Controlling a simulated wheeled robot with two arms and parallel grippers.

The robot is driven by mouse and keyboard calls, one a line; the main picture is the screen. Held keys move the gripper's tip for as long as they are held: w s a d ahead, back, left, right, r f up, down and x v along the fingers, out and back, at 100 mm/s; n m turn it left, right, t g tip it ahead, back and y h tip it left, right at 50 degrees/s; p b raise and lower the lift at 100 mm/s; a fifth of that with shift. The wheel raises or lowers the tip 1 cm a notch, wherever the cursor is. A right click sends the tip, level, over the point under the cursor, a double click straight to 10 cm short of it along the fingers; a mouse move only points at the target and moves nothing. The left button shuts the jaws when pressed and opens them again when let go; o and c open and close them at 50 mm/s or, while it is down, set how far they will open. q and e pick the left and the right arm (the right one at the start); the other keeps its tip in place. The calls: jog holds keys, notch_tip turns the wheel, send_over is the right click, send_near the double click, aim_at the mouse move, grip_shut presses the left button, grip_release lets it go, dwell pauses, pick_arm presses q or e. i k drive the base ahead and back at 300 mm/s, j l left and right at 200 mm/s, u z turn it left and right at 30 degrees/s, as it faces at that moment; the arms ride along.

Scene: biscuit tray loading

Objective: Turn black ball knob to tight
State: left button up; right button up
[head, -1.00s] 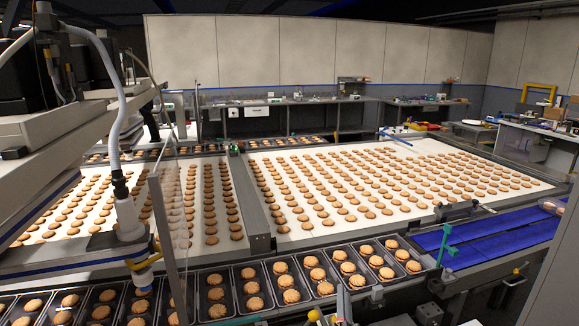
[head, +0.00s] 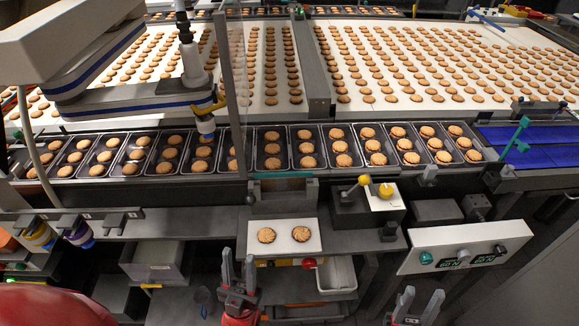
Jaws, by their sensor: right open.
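A small dark ball (head: 250,199) shows at the left of the grey fixture with a teal strip, under the tray row; it may be the black ball knob, but it is too small to be sure. Its tight or loose setting cannot be read. My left gripper (head: 238,264) is at the bottom centre, below the white plate with two biscuits, with its fingers apart and nothing between them. My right gripper (head: 419,302) is at the bottom, right of centre, below the control panel, open and empty. Both are apart from the ball.
A white control panel (head: 430,260) with several knobs is at the right. Biscuit trays (head: 287,166) run across the conveyor. A red button (head: 309,263) and white bin (head: 340,275) sit under the ledge.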

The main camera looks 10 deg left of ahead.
aim_at(251, 200)
jog(key=k+j, duration=0.1)
jog(key=j, duration=1.3)
jog(key=k+z, duration=0.05)
